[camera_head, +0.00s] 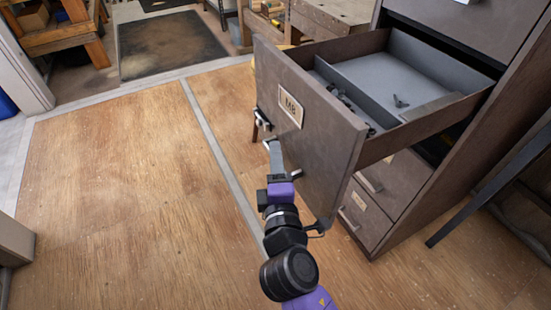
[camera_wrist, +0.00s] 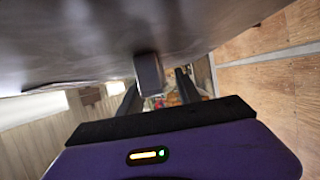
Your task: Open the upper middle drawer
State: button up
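A grey-brown drawer (camera_head: 318,125) with a label reading M8 is pulled far out of the cabinet (camera_head: 517,105). Its inside shows dividers and a few small dark items. Its handle shows at the left of the front, partly hidden by my arm. My gripper (camera_head: 270,147) is at the drawer front, beside the handle. In the wrist view, the fingers of my gripper (camera_wrist: 160,88) stand apart, with a dark handle part (camera_wrist: 149,72) near and partly between them. Whether they touch it I cannot tell.
Closed lower drawers (camera_head: 393,182) sit below the open one. Another drawer (camera_head: 480,25) is above it. A dark slanted bar (camera_head: 485,195) stands at the right. A dark mat (camera_head: 165,45) lies at the back. The wooden floor (camera_head: 120,190) at left is clear.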

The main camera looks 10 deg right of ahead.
jog(key=s, duration=0.7)
jog(key=shift+s+a, duration=0.3)
jog(key=shift+s, duration=0.1)
dwell(0.4)
